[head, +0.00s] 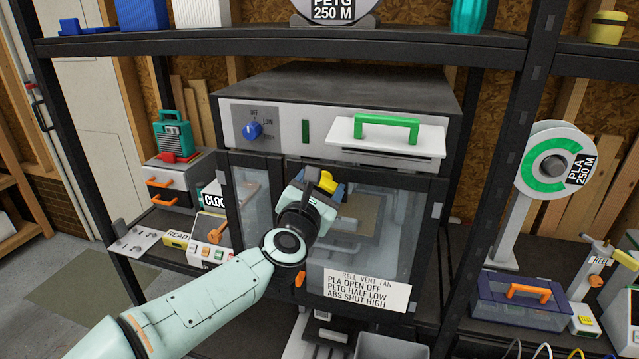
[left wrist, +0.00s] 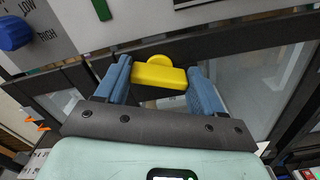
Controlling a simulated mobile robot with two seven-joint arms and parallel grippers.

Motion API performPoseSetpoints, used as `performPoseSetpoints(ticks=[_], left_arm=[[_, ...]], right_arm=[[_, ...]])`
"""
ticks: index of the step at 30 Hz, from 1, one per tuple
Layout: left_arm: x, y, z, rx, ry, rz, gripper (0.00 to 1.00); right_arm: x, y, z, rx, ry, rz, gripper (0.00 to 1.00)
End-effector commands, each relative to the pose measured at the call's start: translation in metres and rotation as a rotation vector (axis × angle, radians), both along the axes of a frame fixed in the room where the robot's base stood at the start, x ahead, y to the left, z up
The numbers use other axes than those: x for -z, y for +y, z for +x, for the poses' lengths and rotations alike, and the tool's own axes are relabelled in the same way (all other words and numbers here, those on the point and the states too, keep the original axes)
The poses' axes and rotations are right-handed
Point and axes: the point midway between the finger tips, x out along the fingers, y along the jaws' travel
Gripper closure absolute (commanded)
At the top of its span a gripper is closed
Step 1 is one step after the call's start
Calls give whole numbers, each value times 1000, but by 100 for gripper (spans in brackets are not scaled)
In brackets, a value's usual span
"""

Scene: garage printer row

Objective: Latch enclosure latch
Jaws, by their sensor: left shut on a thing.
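The yellow enclosure latch (head: 328,181) sits on the dark frame at the front of the printer enclosure (head: 375,235), close to where its glass doors meet. My left gripper (head: 318,188) reaches up to it from the lower left and hides part of it in the head view. In the left wrist view the latch (left wrist: 160,76) is a yellow bar with a rounded knob on top. It lies roughly level between the blue fingers of my left gripper (left wrist: 160,85), which is shut on it. My right gripper is not in view.
Above the doors are a blue knob (head: 252,131) and a drawer with a green handle (head: 386,130). A sign card (head: 366,290) hangs on the right door. A green spool (head: 553,163) stands at right. Dark shelf posts flank the enclosure.

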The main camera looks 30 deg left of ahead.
Motion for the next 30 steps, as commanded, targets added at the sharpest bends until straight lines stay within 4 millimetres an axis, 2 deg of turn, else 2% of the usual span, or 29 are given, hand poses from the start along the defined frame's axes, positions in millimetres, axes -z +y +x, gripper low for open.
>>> performPoseSetpoints(ticks=[7, 30], left_arm=[[-3, -1, 0, 0, 50, 229, 62], [-1, -2, 0, -4, 214, 912, 62]], right_arm=[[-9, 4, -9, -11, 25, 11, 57], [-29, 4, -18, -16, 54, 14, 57]])
